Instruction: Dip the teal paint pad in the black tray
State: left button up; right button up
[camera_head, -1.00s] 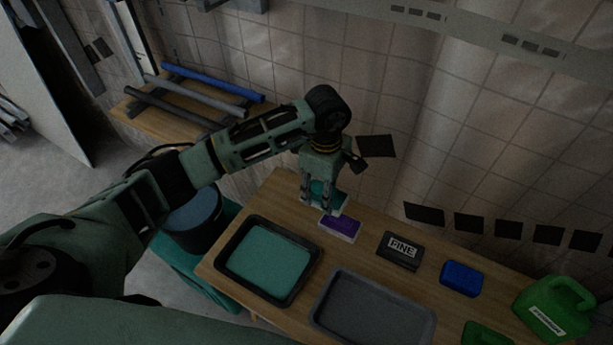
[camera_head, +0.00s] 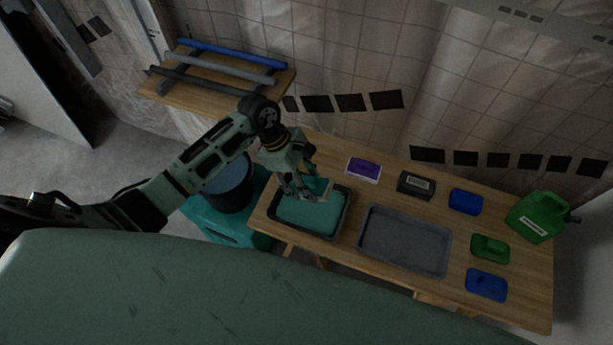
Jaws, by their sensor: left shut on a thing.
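The black tray (camera_head: 339,229) lies at the left end of the wooden table and holds teal paint (camera_head: 305,218). My left gripper (camera_head: 303,196) is over the tray's back part, pointing down. It is shut on the teal paint pad (camera_head: 318,188), which shows as a teal and pale edge at the fingertips. The pad blends with the paint, so I cannot tell whether it touches the paint. My right gripper is not in view.
An empty grey tray (camera_head: 405,240) lies right of the black tray. A purple pad (camera_head: 363,169), a black block (camera_head: 416,185), blue and green pads and a green jug (camera_head: 539,217) stand farther right. A dark bucket (camera_head: 229,185) stands left of the table.

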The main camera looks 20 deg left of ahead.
pick_arm(q)
notch_tip(320, 180, down, 7)
jog(key=b, duration=0.5)
jog(key=shift+a+f, duration=0.1)
jog(key=shift+f, duration=0.05)
jog(key=shift+f+b, duration=0.35)
jog(key=shift+b, duration=0.2)
jog(key=shift+f+b, duration=0.3)
jog(key=shift+b, duration=0.05)
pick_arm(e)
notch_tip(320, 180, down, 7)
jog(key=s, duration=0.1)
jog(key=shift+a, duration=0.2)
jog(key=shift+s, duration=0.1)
pick_arm(q)
jog(key=shift+r, duration=0.15)
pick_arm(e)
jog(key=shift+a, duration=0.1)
pick_arm(q)
jog(key=shift+r+p, duration=1.35)
jog(key=shift+r, duration=0.6)
jog(key=shift+r+p, duration=1.05)
jog(key=shift+r, duration=0.7)
jog(key=shift+s, duration=0.1)
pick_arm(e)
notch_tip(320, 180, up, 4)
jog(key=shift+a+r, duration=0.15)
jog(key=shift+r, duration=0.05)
